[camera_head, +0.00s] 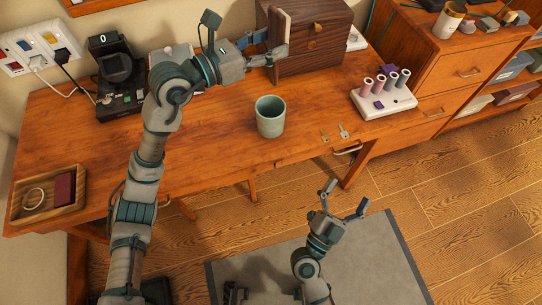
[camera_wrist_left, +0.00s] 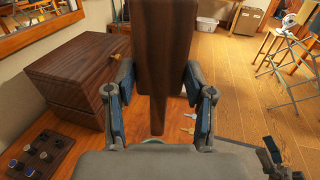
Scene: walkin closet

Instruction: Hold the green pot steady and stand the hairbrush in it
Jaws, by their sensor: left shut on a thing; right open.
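The green pot (camera_head: 270,122) stands upright and empty near the front of the wooden desk. My left gripper (camera_head: 277,50) is shut on the hairbrush (camera_head: 281,27), behind and above the pot, by the wooden box. In the left wrist view the brown hairbrush (camera_wrist_left: 160,45) is upright between the fingers, broad part up and narrow handle down. Its handle end is clear of the pot in the head view, as far as I can tell. My right gripper (camera_head: 343,203) is open and empty, in front of the desk edge and below the pot in the picture.
A dark wooden box (camera_head: 315,40) stands close behind the left gripper. A white rack of thread spools (camera_head: 384,98) is right of the pot. Two small keys (camera_head: 343,131) lie near the front edge. A wooden tray (camera_head: 47,198) is far left.

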